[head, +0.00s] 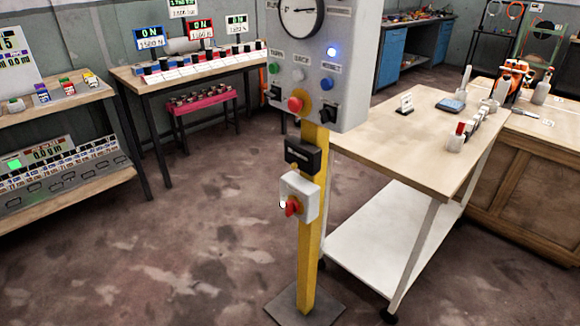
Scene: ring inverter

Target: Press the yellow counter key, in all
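A row of small coloured blocks stands on the wooden bench at the far left of the head view. Neither of my grippers is in view.
A yellow post (308,235) bearing a grey control box (312,70) and a red switch (292,208) stands in front at the centre. A wooden-topped cart (400,150) is to its right. A bench (190,75) stands at the back left. Brown floor (150,250) is clear at the left front.

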